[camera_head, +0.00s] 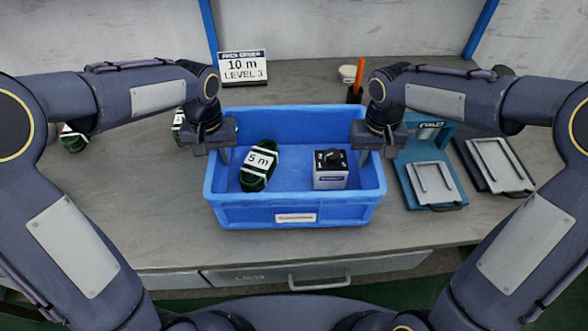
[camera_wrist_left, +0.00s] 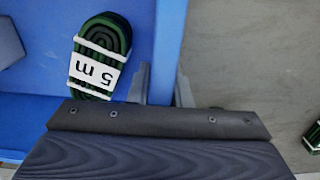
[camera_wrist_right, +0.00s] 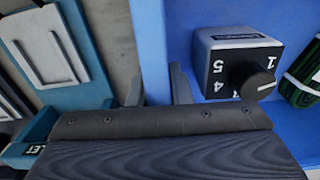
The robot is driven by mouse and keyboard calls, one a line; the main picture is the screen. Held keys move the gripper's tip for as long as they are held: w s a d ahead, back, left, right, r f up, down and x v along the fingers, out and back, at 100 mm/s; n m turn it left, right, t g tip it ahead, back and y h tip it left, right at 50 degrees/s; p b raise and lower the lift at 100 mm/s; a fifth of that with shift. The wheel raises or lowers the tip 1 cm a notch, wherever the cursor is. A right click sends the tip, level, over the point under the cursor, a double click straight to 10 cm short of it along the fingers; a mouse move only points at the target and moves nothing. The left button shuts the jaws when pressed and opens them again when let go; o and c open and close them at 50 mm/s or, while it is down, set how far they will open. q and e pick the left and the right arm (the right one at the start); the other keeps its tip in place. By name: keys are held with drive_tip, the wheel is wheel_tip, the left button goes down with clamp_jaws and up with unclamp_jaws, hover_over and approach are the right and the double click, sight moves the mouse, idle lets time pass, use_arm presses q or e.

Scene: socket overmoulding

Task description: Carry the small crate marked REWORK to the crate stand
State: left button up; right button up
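The small blue crate (camera_head: 296,214) is upright in the middle of the workbench. The white label (camera_head: 296,218) on its front is too small to read. It holds a dark green cable coil (camera_head: 258,166) marked 5 m and a white box with a black dial (camera_head: 330,169). My left gripper (camera_head: 222,152) has its fingers on both sides of the left wall (camera_wrist_left: 167,50), seemingly pressed to it. My right gripper (camera_head: 375,152) has its fingers likewise on the right wall (camera_wrist_right: 152,50). I cannot tell whether the crate's bottom touches the bench. I cannot make out a crate stand.
Teal (camera_head: 407,188) and dark (camera_head: 463,150) fixtures with grey plates stand close to the right. A sign (camera_head: 243,68) reading 10 m, LEVEL 3 and an orange-handled tool (camera_head: 358,78) stand behind. Green coils (camera_head: 74,137) lie left. The bench (camera_head: 150,215) is clear at front left.

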use_arm(q)
clamp_jaws()
use_arm(e)
clamp_jaws()
use_arm(q)
drive_tip(key=shift+r, duration=0.2)
use_arm(e)
drive_tip(key=shift+r, duration=0.2)
